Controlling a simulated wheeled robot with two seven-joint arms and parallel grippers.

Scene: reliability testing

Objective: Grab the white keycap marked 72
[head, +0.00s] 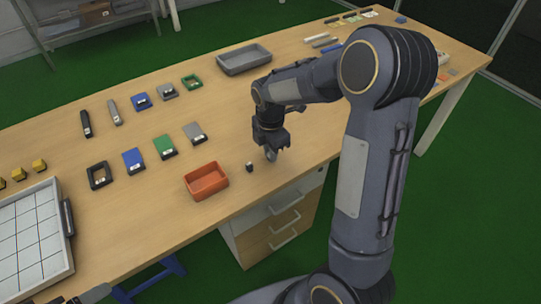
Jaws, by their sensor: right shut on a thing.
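My right gripper (271,153) points down over the table near its front edge, right of the orange tray. My left gripper is not in view.
An orange tray (207,193) stands left of the gripper, and a grey tray (232,70) behind. Blue (132,158), green (162,144) and grey (194,131) labelled items lie at left. A white gridded tray (25,217) stands at the left edge. The tabletop (237,120) is clear between them.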

